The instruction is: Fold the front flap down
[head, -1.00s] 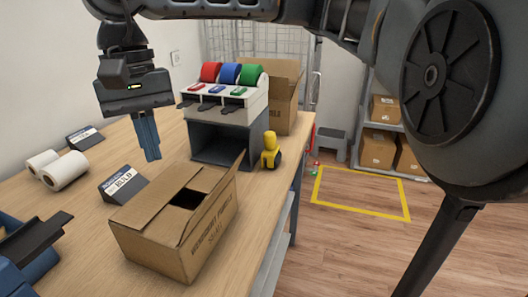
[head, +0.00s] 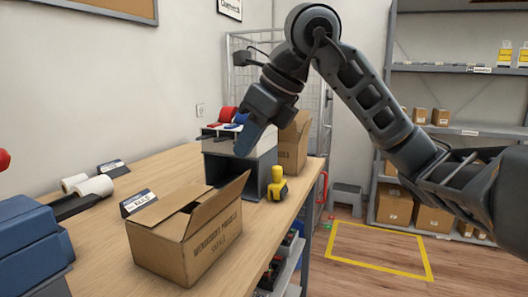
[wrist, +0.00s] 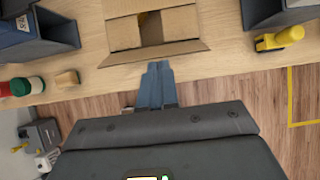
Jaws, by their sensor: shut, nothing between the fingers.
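The open cardboard box (head: 178,255) stands on the wooden counter, with printing on its side facing the counter's edge. Its front flap (head: 217,207) rises from that side, tilted up and outward; the other visible flaps lie folded inward with a dark gap between them. In the wrist view the front flap (wrist: 152,53) spans the box's lower edge. My gripper (head: 246,139) is raised above the counter, blue fingers shut and empty, pointing down. In the wrist view its fingertips (wrist: 158,66) appear just outside the flap's edge; I cannot tell if they touch.
A yellow tape tool (head: 277,185) stands on the counter beyond the box, beside a grey dispenser stand (head: 262,170). A small sign (head: 138,202) and white rolls (head: 95,187) are to the left. A blue machine (head: 30,245) is near left.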

